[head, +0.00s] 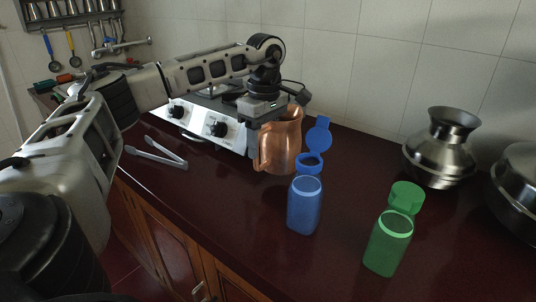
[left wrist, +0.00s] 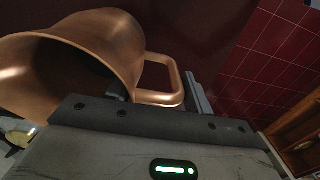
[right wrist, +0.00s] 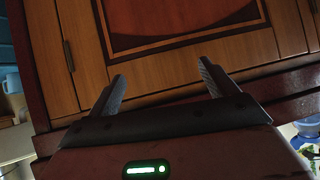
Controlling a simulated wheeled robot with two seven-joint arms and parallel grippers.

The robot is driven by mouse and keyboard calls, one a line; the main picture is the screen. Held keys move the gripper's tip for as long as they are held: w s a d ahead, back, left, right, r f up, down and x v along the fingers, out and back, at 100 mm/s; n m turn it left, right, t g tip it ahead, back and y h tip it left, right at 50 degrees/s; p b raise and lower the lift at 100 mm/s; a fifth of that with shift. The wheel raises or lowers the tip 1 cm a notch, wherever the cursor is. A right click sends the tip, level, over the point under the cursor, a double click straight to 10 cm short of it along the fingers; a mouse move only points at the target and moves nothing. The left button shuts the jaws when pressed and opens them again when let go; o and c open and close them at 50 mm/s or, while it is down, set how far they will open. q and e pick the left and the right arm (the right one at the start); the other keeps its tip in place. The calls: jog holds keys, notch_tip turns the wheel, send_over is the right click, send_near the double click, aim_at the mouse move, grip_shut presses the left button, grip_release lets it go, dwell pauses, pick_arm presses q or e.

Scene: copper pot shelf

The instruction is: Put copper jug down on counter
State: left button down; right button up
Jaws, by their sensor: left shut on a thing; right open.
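The copper jug (head: 284,143) stands about upright over the dark red counter (head: 235,205), just right of the stove. I cannot tell whether its base touches the counter. My left gripper (head: 264,122) is shut on the jug at its handle side.
A blue bottle (head: 304,207) with its lid open stands close in front of the jug. A green bottle (head: 388,245) is further right. A steel pot (head: 440,155) stands by the wall. The stove (head: 205,122) and tongs (head: 160,152) are left. Counter between bottles and steel pot is clear.

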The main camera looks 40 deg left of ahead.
aim_at(268, 162)
pick_arm(q)
jog(key=shift+w+f, duration=0.85)
jog(key=shift+w+a+f+p, duration=0.1)
jog(key=shift+f+p, duration=0.2)
jog(key=shift+f, duration=1.35)
jog(key=c, duration=0.6)
grip_release()
jog(key=shift+f, duration=0.15)
jog(key=r, duration=1.2)
jog(key=shift+w+r, duration=0.1)
jog(key=shift+w, duration=0.15)
